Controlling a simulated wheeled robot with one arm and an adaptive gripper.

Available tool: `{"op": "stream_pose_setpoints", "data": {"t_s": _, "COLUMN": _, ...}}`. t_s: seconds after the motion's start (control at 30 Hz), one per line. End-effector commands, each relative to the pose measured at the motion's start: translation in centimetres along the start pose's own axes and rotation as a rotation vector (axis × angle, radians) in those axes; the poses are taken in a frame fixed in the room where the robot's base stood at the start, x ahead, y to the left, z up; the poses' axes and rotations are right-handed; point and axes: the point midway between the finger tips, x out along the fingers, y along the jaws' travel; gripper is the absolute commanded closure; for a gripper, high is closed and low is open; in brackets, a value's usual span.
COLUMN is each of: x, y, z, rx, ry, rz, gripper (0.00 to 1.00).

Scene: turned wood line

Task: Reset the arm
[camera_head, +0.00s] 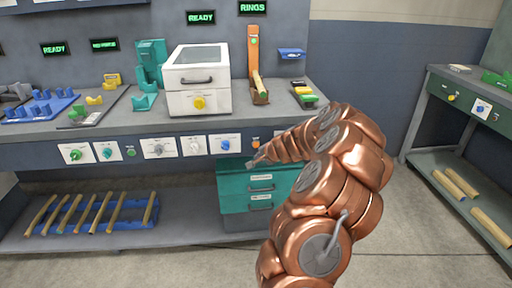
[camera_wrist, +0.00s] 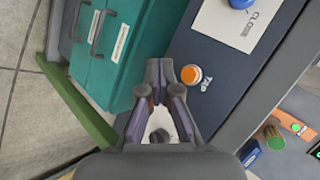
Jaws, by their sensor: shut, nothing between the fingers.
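My copper-coloured arm reaches up from the bottom of the head view and bends left at the top. My gripper (camera_head: 254,163) is at its end, in front of the bench and just above the teal drawer cabinet (camera_head: 235,206). In the wrist view my gripper (camera_wrist: 166,68) shows its two dark fingers, shut with nothing held. The orange knob (camera_wrist: 190,74) on the bench front shows close to the fingertips in that view. I cannot tell whether the fingers touch the bench front.
The bench front (camera_head: 125,156) carries several knobs. A white lidded box (camera_head: 198,97) and an orange upright (camera_head: 253,45) stand on the bench. A lower shelf holds a blue rack (camera_head: 145,212) of wooden sticks. A green side bench (camera_head: 470,102) stands right; the floor between is clear.

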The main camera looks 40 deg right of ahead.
Motion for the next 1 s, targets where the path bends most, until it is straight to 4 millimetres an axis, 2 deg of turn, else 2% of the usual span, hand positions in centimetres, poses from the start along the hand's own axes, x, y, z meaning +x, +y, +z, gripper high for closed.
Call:
{"op": "stream_pose_setpoints", "data": {"t_s": 0.67, "x": 0.0, "y": 0.0, "z": 0.1, "rx": 0.0, "ry": -0.002, "rz": 0.001, "gripper": 1.0}}
{"op": "stream_pose_setpoints", "data": {"t_s": 0.77, "x": -0.1, "y": -0.4, "z": 0.6, "rx": -0.011, "ry": -0.011, "rz": -0.002, "gripper": 1.0}}
{"op": "stream_pose_setpoints", "data": {"t_s": 0.87, "x": -0.5, "y": -1.8, "z": 2.8, "rx": -0.052, "ry": -0.054, "rz": -0.012, "gripper": 1.0}}
{"op": "stream_pose_setpoints", "data": {"t_s": 0.97, "x": -1.3, "y": -3.8, "z": 7.2, "rx": -0.129, "ry": -0.136, "rz": -0.023, "gripper": 1.0}}
{"op": "stream_pose_setpoints", "data": {"t_s": 1.0, "x": -1.9, "y": -4.7, "z": 9.4, "rx": -0.169, "ry": -0.175, "rz": -0.027, "gripper": 1.0}}
